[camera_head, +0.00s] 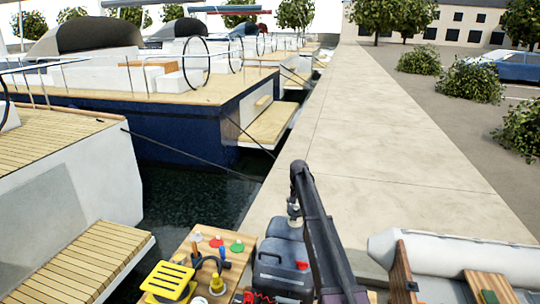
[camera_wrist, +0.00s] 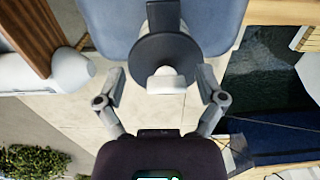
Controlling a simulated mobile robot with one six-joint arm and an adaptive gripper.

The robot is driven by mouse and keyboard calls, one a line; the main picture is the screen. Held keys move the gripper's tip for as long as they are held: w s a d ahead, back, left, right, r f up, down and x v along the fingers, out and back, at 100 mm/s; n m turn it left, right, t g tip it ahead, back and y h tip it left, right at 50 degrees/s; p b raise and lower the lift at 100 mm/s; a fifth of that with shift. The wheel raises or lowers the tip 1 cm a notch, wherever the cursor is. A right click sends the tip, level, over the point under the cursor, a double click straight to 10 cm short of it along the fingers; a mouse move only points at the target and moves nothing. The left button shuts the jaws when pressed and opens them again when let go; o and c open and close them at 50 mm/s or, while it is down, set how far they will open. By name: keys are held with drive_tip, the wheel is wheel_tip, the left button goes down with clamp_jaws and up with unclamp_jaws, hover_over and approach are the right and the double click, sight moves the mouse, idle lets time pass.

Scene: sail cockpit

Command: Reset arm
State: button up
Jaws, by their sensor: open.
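My arm (camera_head: 320,225) rises from the bottom of the head view and bends down at its top. My gripper (camera_head: 293,210) hangs at its end, small in that view, over a dark blue-grey piece of equipment (camera_head: 284,264). In the wrist view my gripper (camera_wrist: 160,78) has its two grey fingers spread wide apart. A dark round part with a white knob shows between and beyond the fingers, in front of a blue surface. I cannot tell how far it is from the fingertips. No object is held.
A wooden board (camera_head: 211,257) bears a yellow slatted item (camera_head: 168,282), coloured discs and small fittings. A grey inflatable boat (camera_head: 465,258) lies at right. Moored sailboats (camera_head: 170,115) and water (camera_head: 200,195) are at left. The concrete quay (camera_head: 385,140) ahead is clear; bushes (camera_head: 470,80) stand beyond.

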drive_tip(key=s+f+n+b, duration=0.1)
drive_tip(key=s+f+b, duration=0.1)
drive_tip(key=s, duration=2)
drive_tip(key=s+f+n+b, duration=0.2)
drive_tip(key=s+f+b, duration=0.1)
drive_tip(key=s, duration=1.9)
drive_tip(key=shift+a+f+n, duration=0.2)
drive_tip(key=shift+f+n, duration=0.05)
drive_tip(key=shift+n, duration=0.05)
